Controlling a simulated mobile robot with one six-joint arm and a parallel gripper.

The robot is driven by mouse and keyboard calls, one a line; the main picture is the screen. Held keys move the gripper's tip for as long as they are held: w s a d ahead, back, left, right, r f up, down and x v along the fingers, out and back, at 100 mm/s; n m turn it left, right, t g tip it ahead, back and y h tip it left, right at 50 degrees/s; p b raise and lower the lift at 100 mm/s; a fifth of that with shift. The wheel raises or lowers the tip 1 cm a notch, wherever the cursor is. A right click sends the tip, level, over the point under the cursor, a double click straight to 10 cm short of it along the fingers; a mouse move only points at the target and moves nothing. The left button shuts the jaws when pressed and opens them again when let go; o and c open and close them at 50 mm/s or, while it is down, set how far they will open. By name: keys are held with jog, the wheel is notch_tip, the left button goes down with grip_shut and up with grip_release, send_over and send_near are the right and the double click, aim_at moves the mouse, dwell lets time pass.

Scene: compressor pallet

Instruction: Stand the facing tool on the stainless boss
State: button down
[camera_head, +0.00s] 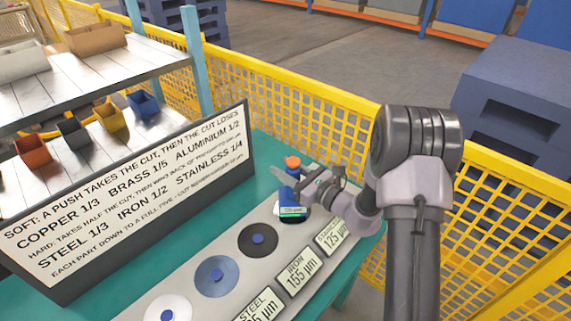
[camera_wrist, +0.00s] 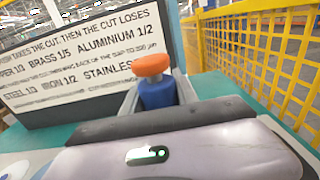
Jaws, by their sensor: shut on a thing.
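The facing tool (camera_head: 289,180) has a blue body and an orange cap, and stands about upright at the far right end of the row of bosses. My gripper (camera_head: 303,187) is shut on it from the right. In the wrist view the orange-capped tool (camera_wrist: 156,93) sits between my grey fingers (camera_wrist: 158,95). The stainless boss is at the tool's foot, by the STAINLESS 125 µm label (camera_head: 331,236), and is mostly hidden. I cannot tell whether the tool touches it. A small lit display (camera_head: 292,211) shows low on the tool.
A dark iron boss (camera_head: 258,251), a blue-grey steel boss (camera_head: 205,283) and a pale boss (camera_head: 158,302), each with a blue centre, follow toward the front left. A text board (camera_head: 130,200) stands behind them on the teal table (camera_head: 262,150). Yellow mesh fencing (camera_head: 330,130) runs behind.

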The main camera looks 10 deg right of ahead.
jog(key=shift+f, duration=0.65)
jog(key=shift+f, duration=0.15)
jog(key=c, duration=0.9)
grip_release()
jog(key=shift+c, duration=0.2)
